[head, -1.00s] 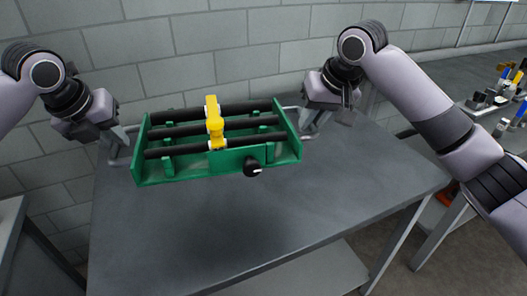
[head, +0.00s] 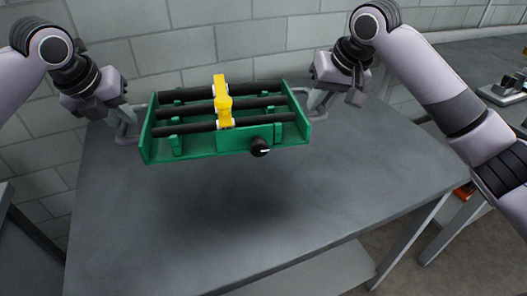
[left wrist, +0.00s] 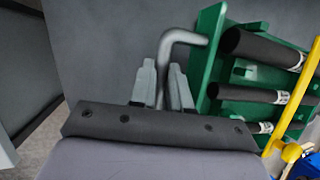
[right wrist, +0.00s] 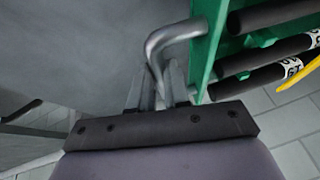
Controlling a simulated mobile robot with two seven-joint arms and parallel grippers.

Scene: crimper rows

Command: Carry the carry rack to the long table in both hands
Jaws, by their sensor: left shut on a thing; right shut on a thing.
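The carry rack (head: 203,146) is a green tray with black bars across it, a yellow piece (head: 222,103) over the middle and a black knob on its front. It hangs roughly level above a grey table, with a shadow below it. My left gripper (head: 125,121) is shut on the rack's left grey handle, which also shows in the left wrist view (left wrist: 168,58). My right gripper (head: 318,103) is shut on the right handle, seen in the right wrist view (right wrist: 160,50). I cannot tell whether the table beneath is the long table.
The grey table (head: 210,225) under the rack is bare, with a lower shelf. A block wall (head: 180,40) stands close behind. Another bench at the right holds small objects (head: 508,88). A grey surface edge shows at the far left.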

